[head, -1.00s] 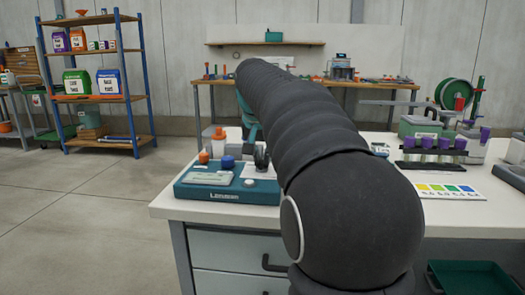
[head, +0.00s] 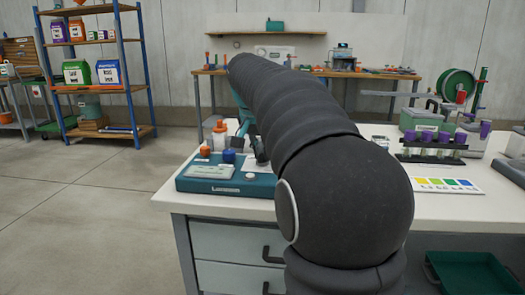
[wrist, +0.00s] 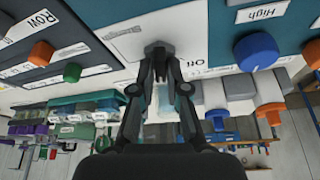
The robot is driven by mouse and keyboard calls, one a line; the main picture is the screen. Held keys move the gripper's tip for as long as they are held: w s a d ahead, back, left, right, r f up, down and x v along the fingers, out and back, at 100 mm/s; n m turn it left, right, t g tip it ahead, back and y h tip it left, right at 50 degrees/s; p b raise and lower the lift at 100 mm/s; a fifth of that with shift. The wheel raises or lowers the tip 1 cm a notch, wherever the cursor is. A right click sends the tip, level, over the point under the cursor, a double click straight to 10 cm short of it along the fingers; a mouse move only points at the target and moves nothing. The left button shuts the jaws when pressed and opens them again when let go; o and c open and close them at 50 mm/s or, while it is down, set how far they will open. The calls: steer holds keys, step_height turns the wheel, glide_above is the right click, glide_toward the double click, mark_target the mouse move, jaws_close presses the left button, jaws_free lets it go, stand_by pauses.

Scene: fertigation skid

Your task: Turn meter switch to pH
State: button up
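The teal meter box (head: 225,190) sits at the left end of the white bench. In the wrist view its dark grey switch (wrist: 158,46) stands on a white plate printed with "Off" to the right of the switch. My gripper (wrist: 161,62) reaches this switch with its fingers drawn close together, and the fingertips appear shut on it. The fingertips partly hide the switch, and I cannot read where it points. No pH mark is legible. In the head view my gripper (head: 259,150) is dark and small at the box's back right, partly hidden by my arm.
Orange-capped bottles (head: 219,135) stand behind the box. A purple-capped vial rack (head: 432,146) and a color card (head: 447,185) lie right of my arm.

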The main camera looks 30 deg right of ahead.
steer(key=o, duration=0.3)
steer(key=shift+r, duration=0.1)
steer(key=v, duration=1.1)
steer(key=shift+s+a+r, duration=0.15)
steer(key=shift+s+r, duration=0.05)
steer(key=shift+r, duration=0.1)
steer(key=s+a+f+n+t+y, duration=0.1)
steer(key=s+a+f+n, duration=0.4)
steer(key=s+f, duration=0.7)
steer(key=s+a+f+n+t+y, duration=0.1)
steer(key=s+a+f+n, duration=0.3)
steer(key=s+f, duration=0.9)
steer(key=a+f+y, duration=0.1)
steer(key=a+f, duration=0.1)
steer(key=a, duration=0.1)
steer(key=shift+a+n+t, duration=0.35)
steer(key=shift+n+t, duration=0.05)
